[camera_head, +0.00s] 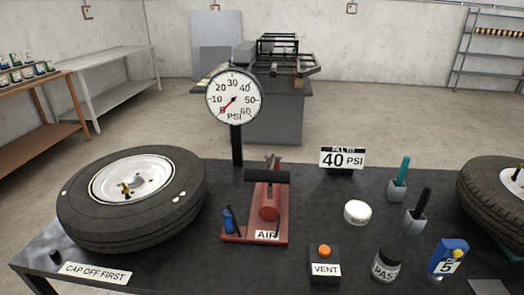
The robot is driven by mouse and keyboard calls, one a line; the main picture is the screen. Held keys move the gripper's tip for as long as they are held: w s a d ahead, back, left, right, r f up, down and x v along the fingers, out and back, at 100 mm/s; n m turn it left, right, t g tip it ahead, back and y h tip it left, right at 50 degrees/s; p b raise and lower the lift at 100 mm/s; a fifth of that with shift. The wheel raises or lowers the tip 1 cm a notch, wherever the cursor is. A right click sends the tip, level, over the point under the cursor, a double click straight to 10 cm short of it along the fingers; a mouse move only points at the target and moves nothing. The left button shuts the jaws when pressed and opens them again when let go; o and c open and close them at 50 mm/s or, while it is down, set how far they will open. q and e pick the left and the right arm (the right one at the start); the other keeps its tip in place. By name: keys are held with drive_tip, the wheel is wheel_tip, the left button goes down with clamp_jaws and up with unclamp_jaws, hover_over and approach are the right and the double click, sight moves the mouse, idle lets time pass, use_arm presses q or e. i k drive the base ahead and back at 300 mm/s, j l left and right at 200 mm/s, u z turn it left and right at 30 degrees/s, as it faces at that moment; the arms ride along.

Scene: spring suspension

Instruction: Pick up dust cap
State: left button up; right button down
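A small dark cylinder (55,257), which looks like the dust cap, stands on the dark table (200,270) near its front left corner. It is just left of the white label (95,272) reading "CAP OFF FIRST". A tyre (150,225) on a white rim (150,170) lies flat behind it. A small brass-coloured valve part (125,188) shows on the rim; I cannot tell whether anything covers it. Neither of my grippers is in view.
A red air pump (268,205) and a PSI gauge (235,95) stand mid-table. To the right are a VENT box (324,270), a white tub (357,212), a paste jar (386,265), a blue box (448,257), two holders (397,190) and another tyre (480,200).

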sight(54, 254)
drive_tip(key=u, duration=1.75)
